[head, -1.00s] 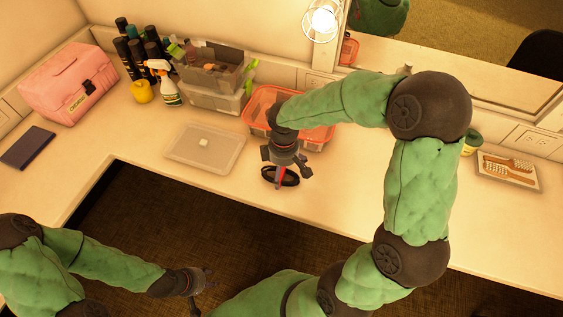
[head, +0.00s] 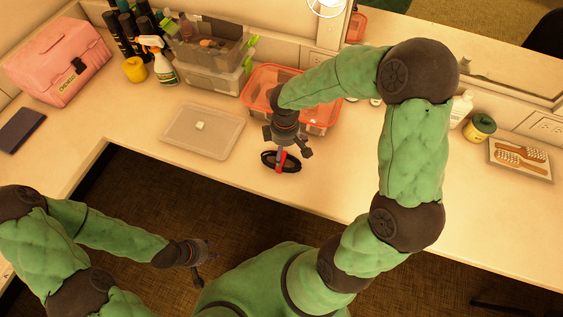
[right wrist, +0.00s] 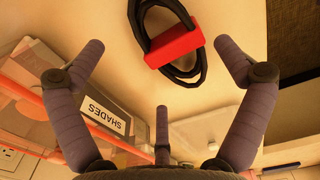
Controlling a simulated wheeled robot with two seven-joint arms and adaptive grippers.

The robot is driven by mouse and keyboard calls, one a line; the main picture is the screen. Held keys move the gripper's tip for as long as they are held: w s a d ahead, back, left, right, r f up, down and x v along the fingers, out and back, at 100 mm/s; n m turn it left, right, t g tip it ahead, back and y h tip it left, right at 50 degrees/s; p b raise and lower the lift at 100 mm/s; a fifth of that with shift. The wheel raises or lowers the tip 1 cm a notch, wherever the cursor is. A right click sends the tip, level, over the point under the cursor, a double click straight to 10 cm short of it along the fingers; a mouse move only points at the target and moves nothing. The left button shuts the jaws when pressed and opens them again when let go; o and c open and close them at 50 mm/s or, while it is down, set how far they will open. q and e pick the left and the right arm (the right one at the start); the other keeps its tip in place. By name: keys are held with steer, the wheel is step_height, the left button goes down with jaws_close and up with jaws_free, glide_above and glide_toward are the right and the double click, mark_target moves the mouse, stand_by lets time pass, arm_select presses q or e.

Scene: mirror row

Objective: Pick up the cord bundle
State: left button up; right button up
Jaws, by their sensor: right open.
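The cord bundle, a black loop with a red band, lies on the pale counter (head: 330,190) near its front edge. It shows in the head view (head: 268,157) and at the top of the right wrist view (right wrist: 191,73). My right gripper (head: 287,150) is just above it, pointing down, and partly covers it. In the right wrist view my right gripper (right wrist: 160,46) is open, its fingers spread to either side of the bundle with nothing between them. My left gripper (head: 207,264) is empty at the lower left, away from the counter, with its fingers apart.
An orange-rimmed clear bin (head: 257,79) stands just behind my right gripper. A flat clear lid (head: 200,140) lies to the left. Spray bottle (head: 163,68), yellow item (head: 135,69) and pink case (head: 60,62) stand further left. A tray of brushes (head: 520,158) lies right.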

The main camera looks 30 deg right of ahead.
mark_target(283, 156)
steer(key=f, duration=0.1)
steer(key=f+b, duration=0.1)
steer(key=f, duration=0.1)
steer(key=f+b, duration=0.1)
steer(key=shift+w+a+f, duration=0.2)
steer(key=shift+a+f, duration=0.05)
steer(key=c, duration=1.2)
steer(key=shift+r, duration=0.15)
